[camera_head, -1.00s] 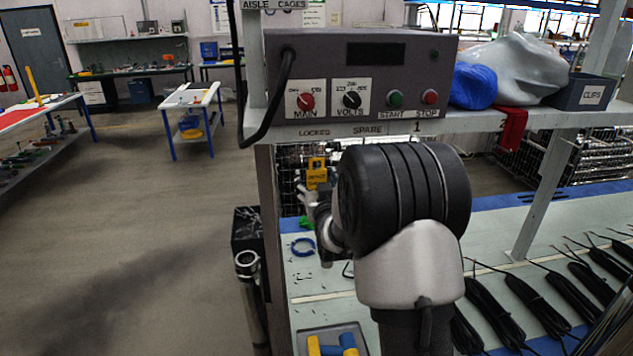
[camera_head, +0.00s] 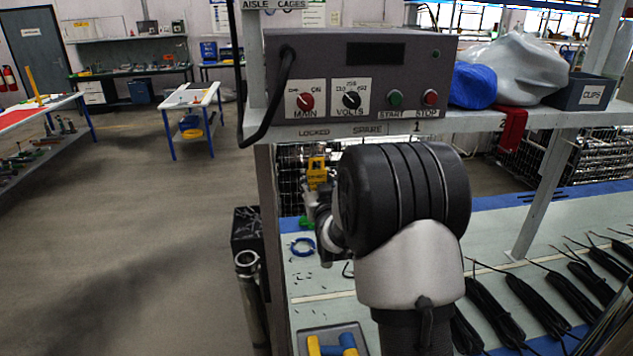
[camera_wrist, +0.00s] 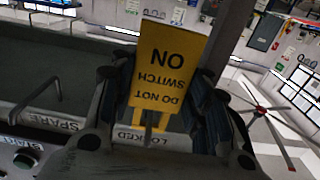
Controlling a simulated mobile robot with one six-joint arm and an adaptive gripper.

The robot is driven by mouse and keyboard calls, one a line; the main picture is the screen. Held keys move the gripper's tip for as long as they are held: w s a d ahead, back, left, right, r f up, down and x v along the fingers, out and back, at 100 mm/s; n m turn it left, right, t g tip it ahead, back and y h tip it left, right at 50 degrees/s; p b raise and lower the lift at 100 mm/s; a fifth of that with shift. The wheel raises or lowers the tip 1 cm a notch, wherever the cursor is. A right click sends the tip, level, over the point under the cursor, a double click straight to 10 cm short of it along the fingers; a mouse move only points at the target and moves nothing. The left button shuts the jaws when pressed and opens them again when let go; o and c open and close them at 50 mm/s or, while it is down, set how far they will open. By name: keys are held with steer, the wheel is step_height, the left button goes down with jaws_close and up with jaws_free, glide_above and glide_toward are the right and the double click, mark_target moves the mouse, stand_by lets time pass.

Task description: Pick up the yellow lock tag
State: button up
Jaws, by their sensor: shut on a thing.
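The yellow lock tag (camera_wrist: 168,70) fills the middle of the wrist view, upside down, with the words "DO NOT SWITCH ON". My gripper (camera_wrist: 168,118) is shut on it, with a dark finger on each side of the tag. In the head view the yellow tag (camera_head: 316,171) is small, under the shelf edge by the "LOCKED" label. My gripper (camera_head: 312,197) is just below it there, partly hidden by my arm. The tag's lower end is partly hidden between the fingers in the wrist view.
The control box (camera_head: 360,85) with MAIN and VOLTS knobs stands on the shelf above. A wire mesh (camera_head: 290,180) is behind the tag. Below, the bench holds a blue ring (camera_head: 303,247), a tray (camera_head: 335,328) and several black cable bundles (camera_head: 535,310).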

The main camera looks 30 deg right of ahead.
steer(key=shift+r, duration=0.9)
steer(key=b+v, duration=0.2)
steer(key=v, duration=1.6)
